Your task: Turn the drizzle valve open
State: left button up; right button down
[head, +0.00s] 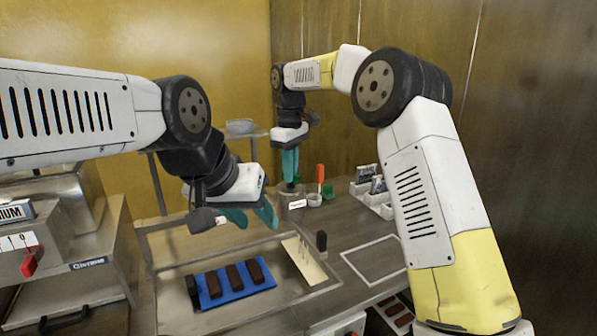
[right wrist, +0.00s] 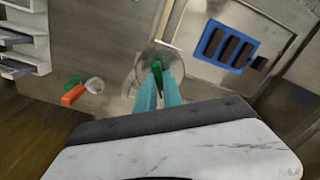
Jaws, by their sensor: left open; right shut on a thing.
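My right gripper (head: 290,165) points down at the back of the counter. In the right wrist view its teal fingers (right wrist: 158,88) are shut on a slim green handle (right wrist: 157,70) over a round see-through container (right wrist: 172,58). I cannot tell whether this handle belongs to the drizzle valve; no valve is clearly labelled. My left gripper (head: 250,216) is open and empty, above the back edge of the sunken metal tray. A red lever (head: 29,262) sits on a marked plate on the machine at the left.
A blue mesh (head: 212,301) with three brown bars (head: 234,280) lies in the metal tray. A red-handled tool (head: 320,173) and small cup (head: 314,199) stand right of my right gripper. White bins (head: 362,190) are farther right. The framed counter area (head: 375,260) is clear.

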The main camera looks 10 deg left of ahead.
jog(key=m, duration=0.6)
jog(key=shift+m, duration=0.3)
dwell(0.4)
jog(key=c, duration=1.5)
grip_release()
jog(key=shift+r, duration=0.1)
notch_tip(320, 180, up, 7)
jog(key=shift+f, duration=0.1)
jog(key=shift+r, duration=0.45)
